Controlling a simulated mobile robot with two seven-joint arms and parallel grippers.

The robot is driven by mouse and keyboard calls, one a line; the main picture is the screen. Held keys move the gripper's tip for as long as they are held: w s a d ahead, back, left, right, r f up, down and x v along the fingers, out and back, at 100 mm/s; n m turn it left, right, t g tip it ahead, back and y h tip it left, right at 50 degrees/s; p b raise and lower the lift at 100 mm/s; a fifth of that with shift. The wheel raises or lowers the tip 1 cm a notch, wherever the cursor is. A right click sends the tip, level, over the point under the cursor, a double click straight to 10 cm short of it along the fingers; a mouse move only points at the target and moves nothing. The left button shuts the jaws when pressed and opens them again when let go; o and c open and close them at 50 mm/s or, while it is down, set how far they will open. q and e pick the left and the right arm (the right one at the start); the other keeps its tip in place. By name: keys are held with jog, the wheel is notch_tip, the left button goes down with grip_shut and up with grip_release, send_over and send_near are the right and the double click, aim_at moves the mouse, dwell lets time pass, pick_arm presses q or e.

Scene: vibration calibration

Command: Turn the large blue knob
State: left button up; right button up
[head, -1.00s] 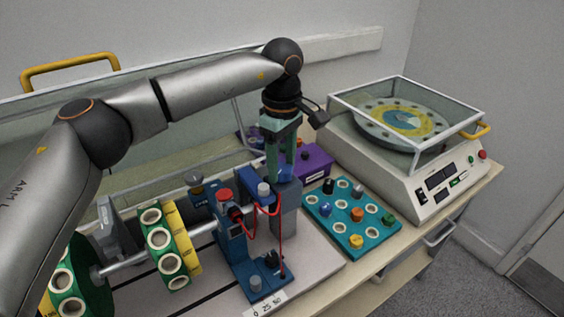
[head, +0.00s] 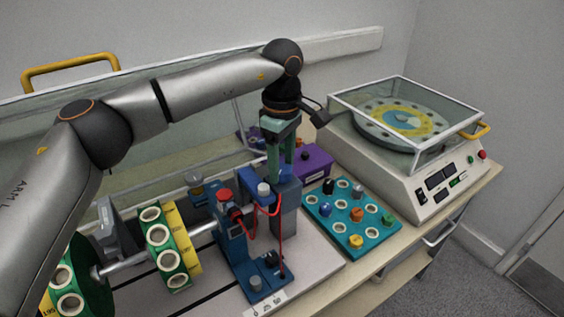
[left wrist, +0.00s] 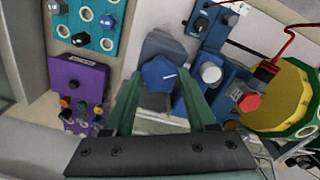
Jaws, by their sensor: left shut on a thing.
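The large blue knob (left wrist: 160,74) has a faceted top with a white mark and sits on a grey-blue block (left wrist: 167,47) in the left wrist view. My left gripper (left wrist: 160,84) is shut on the knob, with one green finger on each side of it. In the head view my left gripper (head: 281,174) points straight down over the grey block (head: 286,205), and its fingers mostly hide the knob. My right gripper is in neither view.
A blue stand with a red knob (head: 225,194) and red cables is close to the gripper's left. A purple box (head: 316,161) is behind, and a teal panel (head: 322,210) with several small knobs is to the right. A lidded turntable machine (head: 432,178) stands farther right.

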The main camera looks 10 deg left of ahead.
pick_arm(q)
jog(key=shift+n, duration=0.4)
jog(key=n, duration=0.4)
jog(key=shift+n, duration=0.4)
jog(key=n, duration=0.5)
jog(key=shift+p, duration=0.3)
grip_shut()
jog(key=n, duration=0.5)
jog(key=shift+s+n, duration=0.1)
jog(key=shift+n, duration=0.2)
jog(key=n, duration=0.5)
jog(key=shift+n+b, duration=0.3)
jog(key=o, duration=1.4)
grip_release()
jog(key=shift+c, duration=0.2)
